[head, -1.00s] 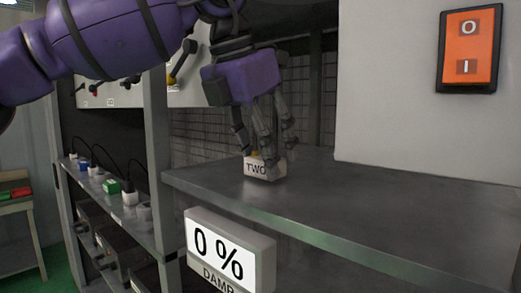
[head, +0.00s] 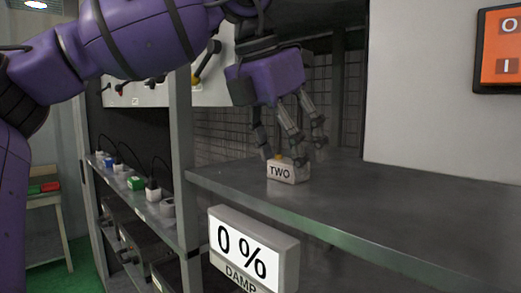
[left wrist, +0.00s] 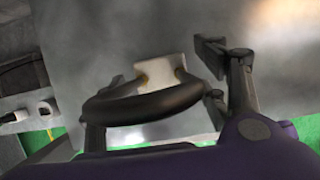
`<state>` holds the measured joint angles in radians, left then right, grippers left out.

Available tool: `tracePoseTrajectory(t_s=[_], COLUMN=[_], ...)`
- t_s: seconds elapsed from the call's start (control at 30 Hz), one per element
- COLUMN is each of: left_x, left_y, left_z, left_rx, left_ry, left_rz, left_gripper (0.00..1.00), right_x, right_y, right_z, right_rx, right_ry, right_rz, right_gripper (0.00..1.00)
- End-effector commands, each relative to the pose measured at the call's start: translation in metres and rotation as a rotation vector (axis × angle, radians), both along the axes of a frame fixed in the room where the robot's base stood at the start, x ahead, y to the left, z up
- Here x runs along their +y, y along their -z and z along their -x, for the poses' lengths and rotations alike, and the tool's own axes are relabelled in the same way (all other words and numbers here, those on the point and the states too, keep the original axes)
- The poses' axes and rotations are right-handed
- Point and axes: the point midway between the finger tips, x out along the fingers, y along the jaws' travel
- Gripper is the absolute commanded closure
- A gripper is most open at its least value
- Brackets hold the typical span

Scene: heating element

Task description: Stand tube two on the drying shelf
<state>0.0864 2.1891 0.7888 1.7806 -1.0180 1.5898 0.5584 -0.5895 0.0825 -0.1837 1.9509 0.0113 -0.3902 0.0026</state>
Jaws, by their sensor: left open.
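Tube two, a small white block labelled TWO (head: 287,173) with a yellow bit on top, stands upright on the grey metal shelf (head: 400,200), close to its front left edge. My left gripper (head: 291,146) is open just above and behind the block, its fingers spread and apart from it in the head view. In the left wrist view the pale block (left wrist: 160,70) shows beyond a dark curved band, which hides part of it. A dark finger (left wrist: 235,75) is to its right. My right gripper is not in view.
A display reading 0 % DAMP (head: 250,252) hangs below the shelf's front edge. A grey upright post (head: 183,150) stands left of the shelf. A lower rack (head: 145,205) holds corded plugs. An orange switch (head: 500,45) is on the right wall. The shelf's right part is clear.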

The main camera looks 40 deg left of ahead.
Motion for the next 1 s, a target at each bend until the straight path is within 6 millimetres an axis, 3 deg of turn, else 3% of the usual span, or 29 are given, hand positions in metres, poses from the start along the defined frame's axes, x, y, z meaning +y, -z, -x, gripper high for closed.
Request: tracePoseTrajectory(t_s=[0.17, 0.6, 0.8, 1.0], left_x=[0.0, 0.008, 0.009, 0.01], left_y=[-0.03, -0.027, -0.026, -0.025], left_z=[0.013, 0.108, 0.127, 0.13], left_rx=[-0.007, -0.009, -0.004, -0.001], left_ry=[0.0, 0.004, 0.002, 0.0], left_rz=[0.001, 0.001, 0.002, 0.0], left_gripper=[0.33, 0.33, 0.33, 0.33], right_x=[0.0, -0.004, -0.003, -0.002], right_y=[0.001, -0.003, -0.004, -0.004], right_z=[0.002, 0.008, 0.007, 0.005], right_rx=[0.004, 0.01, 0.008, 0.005], right_ry=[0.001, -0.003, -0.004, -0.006], right_rz=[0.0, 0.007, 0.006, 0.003], right_gripper=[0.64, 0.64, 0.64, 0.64])
